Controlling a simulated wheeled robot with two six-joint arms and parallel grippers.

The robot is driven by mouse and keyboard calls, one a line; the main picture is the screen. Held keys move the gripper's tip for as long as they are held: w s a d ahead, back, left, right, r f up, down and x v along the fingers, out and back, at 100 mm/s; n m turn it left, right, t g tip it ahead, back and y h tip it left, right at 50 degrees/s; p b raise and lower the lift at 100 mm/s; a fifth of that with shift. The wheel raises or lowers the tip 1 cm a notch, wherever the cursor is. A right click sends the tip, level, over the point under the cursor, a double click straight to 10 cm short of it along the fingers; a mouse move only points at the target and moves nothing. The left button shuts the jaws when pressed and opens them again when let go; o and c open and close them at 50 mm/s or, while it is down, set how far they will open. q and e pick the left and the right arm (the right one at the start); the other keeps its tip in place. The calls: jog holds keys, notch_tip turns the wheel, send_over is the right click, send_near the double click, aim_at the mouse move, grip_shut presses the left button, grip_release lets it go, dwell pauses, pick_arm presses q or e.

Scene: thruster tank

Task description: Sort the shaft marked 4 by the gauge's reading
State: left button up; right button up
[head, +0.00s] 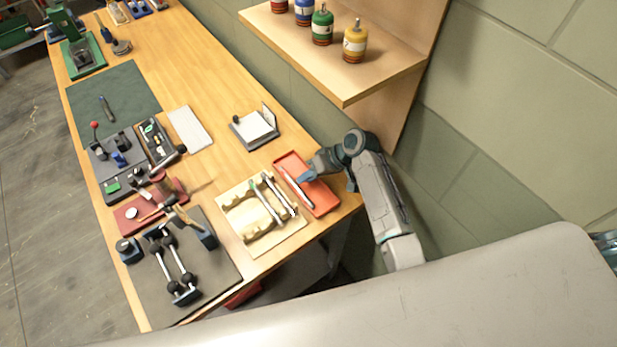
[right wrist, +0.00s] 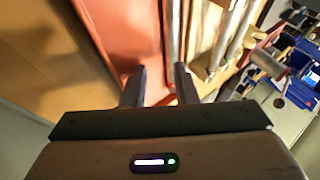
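A silver shaft (head: 297,188) lies lengthwise in the red tray (head: 325,205); it also shows in the right wrist view (right wrist: 174,35). Two more shafts (head: 271,211) rest side by side in a pale wooden rack (head: 237,222) left of the tray. No mark 4 is readable. My right gripper (head: 306,177) is low at the tray, by the shaft. Its two fingers (right wrist: 159,86) are apart, and the shaft appears nearer the right finger. The gauge seems to be the white dial (head: 131,213) on a red base; its reading is too small to tell. My left gripper is not visible.
A dark mat (head: 219,275) with a roller stand (head: 178,262) lies at the front left. A small device with a white plate (head: 254,128) stands behind the tray. A wall shelf (head: 345,83) with coloured canisters overhangs the right side. Bare wood lies mid-bench.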

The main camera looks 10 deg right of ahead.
jog(key=shift+s+d+f, duration=0.1)
jog(key=shift+d+f, duration=0.05)
jog(key=shift+f, duration=0.1)
jog(key=shift+r+b, duration=0.2)
jog(key=shift+b, duration=0.1)
jog(key=shift+w+r+b, duration=0.2)
jog(key=shift+r+b, duration=0.6)
jog(key=shift+r, duration=0.4)
jog(key=shift+s+r, duration=0.25)
jog(key=shift+s, duration=0.4)
jog(key=s+a+b, duration=0.1)
jog(key=s, duration=0.4)
jog(key=s+a+r+b, duration=0.1)
jog(key=s+b, duration=0.1)
jog(key=s, duration=0.2)
jog(key=s+a+r+b, duration=0.1)
jog(key=s+a+b, duration=0.1)
jog(key=s, duration=0.3)
jog(key=shift+s+r, duration=0.15)
jog(key=shift+s, duration=0.15)
jog(key=shift+d, duration=0.1)
